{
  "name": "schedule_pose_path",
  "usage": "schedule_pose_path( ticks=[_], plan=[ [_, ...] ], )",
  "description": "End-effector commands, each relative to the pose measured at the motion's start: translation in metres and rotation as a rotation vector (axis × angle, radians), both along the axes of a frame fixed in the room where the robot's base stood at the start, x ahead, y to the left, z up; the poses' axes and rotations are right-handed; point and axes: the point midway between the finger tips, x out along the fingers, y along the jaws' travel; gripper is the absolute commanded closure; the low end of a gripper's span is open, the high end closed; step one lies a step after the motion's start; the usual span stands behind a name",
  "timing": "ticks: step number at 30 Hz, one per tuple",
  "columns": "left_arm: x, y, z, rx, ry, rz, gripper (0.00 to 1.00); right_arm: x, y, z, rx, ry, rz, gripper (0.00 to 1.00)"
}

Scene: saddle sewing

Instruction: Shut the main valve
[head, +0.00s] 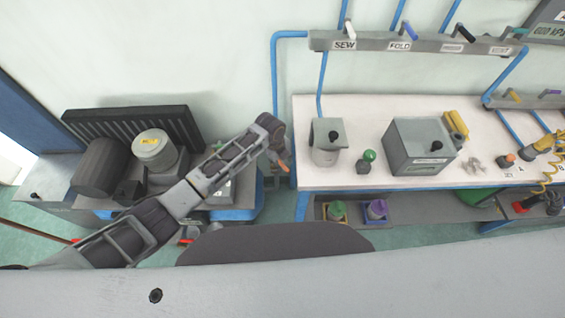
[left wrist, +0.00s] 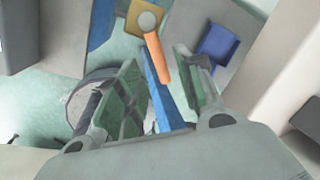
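The main valve appears to be the lever with an orange handle (left wrist: 158,58) and a round grey hub (left wrist: 148,21) in the left wrist view. Its orange tip (head: 284,166) also shows in the head view, just below my left gripper (head: 273,150), left of the bench. In the left wrist view my left gripper (left wrist: 158,85) is open, with its green-padded fingers on either side of the handle's lower end. I cannot tell whether a finger touches it. The gripper hides most of the valve in the head view. My right gripper is not in view.
A blue pipe (head: 274,80) runs down the wall. A rail (head: 425,43) with several small levers is above the white bench (head: 300,130). A grey box (head: 420,145) stands on the bench.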

Motion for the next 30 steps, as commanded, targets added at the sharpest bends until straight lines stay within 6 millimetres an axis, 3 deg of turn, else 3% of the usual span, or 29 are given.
schedule_pose_path(
  ticks=[18, 30],
  plan=[
    [-0.007, 0.012, 0.072, 0.000, -0.002, 0.000, 0.64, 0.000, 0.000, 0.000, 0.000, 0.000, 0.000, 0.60],
    [-0.009, 0.014, 0.082, 0.002, -0.001, 0.000, 0.64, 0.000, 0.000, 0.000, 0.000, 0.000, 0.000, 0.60]
  ],
)
